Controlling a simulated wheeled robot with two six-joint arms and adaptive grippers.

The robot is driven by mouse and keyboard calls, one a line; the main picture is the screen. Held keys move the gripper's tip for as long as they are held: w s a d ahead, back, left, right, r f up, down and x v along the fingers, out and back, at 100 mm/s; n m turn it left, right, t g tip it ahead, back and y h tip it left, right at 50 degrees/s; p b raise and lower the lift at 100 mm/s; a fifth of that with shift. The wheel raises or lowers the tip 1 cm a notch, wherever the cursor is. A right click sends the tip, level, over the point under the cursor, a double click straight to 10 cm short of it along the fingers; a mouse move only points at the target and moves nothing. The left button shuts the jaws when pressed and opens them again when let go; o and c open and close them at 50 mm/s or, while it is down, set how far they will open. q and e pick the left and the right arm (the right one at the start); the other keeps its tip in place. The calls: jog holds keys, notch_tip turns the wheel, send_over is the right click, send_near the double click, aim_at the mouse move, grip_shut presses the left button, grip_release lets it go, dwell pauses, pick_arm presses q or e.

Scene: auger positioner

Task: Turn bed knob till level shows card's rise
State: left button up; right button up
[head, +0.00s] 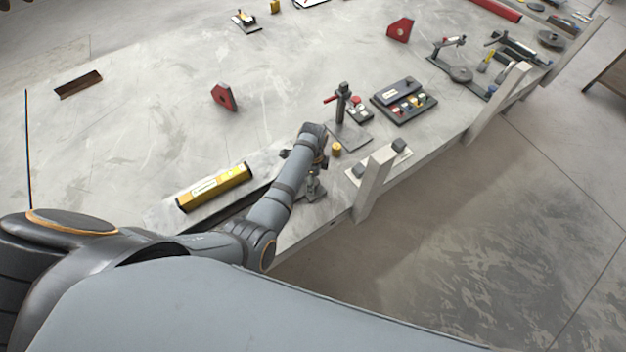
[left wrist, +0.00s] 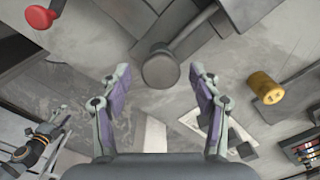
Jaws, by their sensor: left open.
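My left arm reaches over the bench, and its gripper (head: 314,160) points down near the front edge. In the left wrist view my left gripper (left wrist: 159,80) is open, with a finger on each side. A dark grey round knob (left wrist: 160,70) on a short shaft shows between the fingertips, with visible gaps at both sides. I cannot tell its depth from the fingertips. A yellow level (head: 213,187) with a pale label lies left of my forearm; its reading is too small to make out. I cannot pick out the card for certain.
A small yellow cylinder (head: 336,149) stands right of my left gripper; it also shows in the left wrist view (left wrist: 265,88). Behind it are a red-handled clamp (head: 342,100) and a button box (head: 404,101). A pale post (head: 374,184) rises at the front edge. The bench's middle is mostly clear.

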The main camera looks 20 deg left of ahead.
pick_arm(q)
jog(key=shift+c, duration=1.6)
jog(key=c, duration=0.8)
jog(key=shift+r+n+p, duration=0.15)
jog(key=shift+n+p, duration=0.5)
jog(key=shift+n, duration=0.05)
jog(key=n+p, duration=0.1)
jog(key=n, duration=0.1)
jog(key=shift+n+p, duration=0.3)
jog(key=n+p, duration=0.2)
jog(key=n, duration=0.3)
jog(key=n+p, duration=0.1)
jog(key=n, duration=0.5)
jog(key=shift+n, duration=0.4)
jog(key=n, duration=0.4)
jog(key=shift+n, duration=1.8)
pick_arm(e)
notch_tip(320, 180, up, 6)
jog(key=shift+w+r, duration=0.15)
jog(key=shift+w, duration=0.15)
pick_arm(q)
jog(key=shift+n, duration=0.3)
